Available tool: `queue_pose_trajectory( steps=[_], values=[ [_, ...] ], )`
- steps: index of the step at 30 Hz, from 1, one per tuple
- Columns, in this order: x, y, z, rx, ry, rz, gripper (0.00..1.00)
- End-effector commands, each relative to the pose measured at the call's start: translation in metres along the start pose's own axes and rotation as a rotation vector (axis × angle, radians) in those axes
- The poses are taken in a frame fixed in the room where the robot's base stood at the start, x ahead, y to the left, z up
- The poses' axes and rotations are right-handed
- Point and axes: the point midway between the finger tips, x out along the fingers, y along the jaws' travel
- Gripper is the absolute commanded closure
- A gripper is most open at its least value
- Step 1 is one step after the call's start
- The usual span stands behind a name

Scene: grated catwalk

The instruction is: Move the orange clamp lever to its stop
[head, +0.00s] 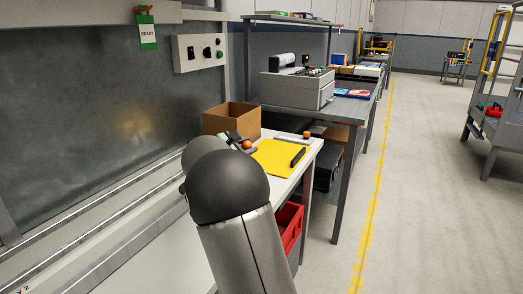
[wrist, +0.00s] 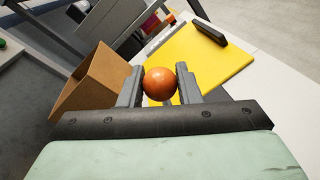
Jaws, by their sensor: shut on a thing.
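My gripper (wrist: 160,72) is shut on an orange ball knob (wrist: 159,83), which sits between its two fingers in the wrist view. The same knob (head: 247,145) shows in the head view beside the cardboard box, with the gripper partly hidden behind my arm. The lever's shaft below the knob is hidden. A second orange piece (head: 306,134) stands at the right end of a grey bar (head: 289,139) at the back of the white bench. It also shows in the wrist view (wrist: 170,17), beyond the held knob and apart from it. I cannot see the stop clearly.
A cardboard box (head: 232,119) stands close to the gripper. A yellow sheet (head: 273,160) with a black tool (head: 298,157) lies on the white bench (head: 285,196). A red bin (head: 289,226) is below the bench edge. A grey bench with equipment (head: 294,89) stands behind.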

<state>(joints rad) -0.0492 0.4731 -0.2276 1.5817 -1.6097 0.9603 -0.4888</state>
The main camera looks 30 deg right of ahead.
Motion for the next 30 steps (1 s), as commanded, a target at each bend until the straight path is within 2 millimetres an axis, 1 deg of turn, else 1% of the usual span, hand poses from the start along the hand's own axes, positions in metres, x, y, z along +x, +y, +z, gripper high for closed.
queue_pose_trajectory(
  steps=[1, 6, 15, 16, 17, 18, 26, 30],
  values=[
    [-0.002, 0.000, -0.003, 0.005, 0.004, 0.003, 0.92],
    [-0.006, 0.002, -0.004, 0.016, 0.010, 0.009, 0.92],
    [-0.006, 0.002, -0.004, 0.016, 0.011, 0.009, 0.92],
    [-0.006, 0.002, -0.004, 0.016, 0.011, 0.009, 0.64],
    [-0.006, 0.002, -0.004, 0.016, 0.011, 0.009, 0.56],
    [-0.006, 0.002, -0.004, 0.016, 0.011, 0.010, 0.50],
    [-0.006, 0.003, -0.004, 0.016, 0.011, 0.010, 0.50],
    [-0.016, 0.004, -0.004, 0.017, 0.013, 0.013, 0.50]
  ],
)
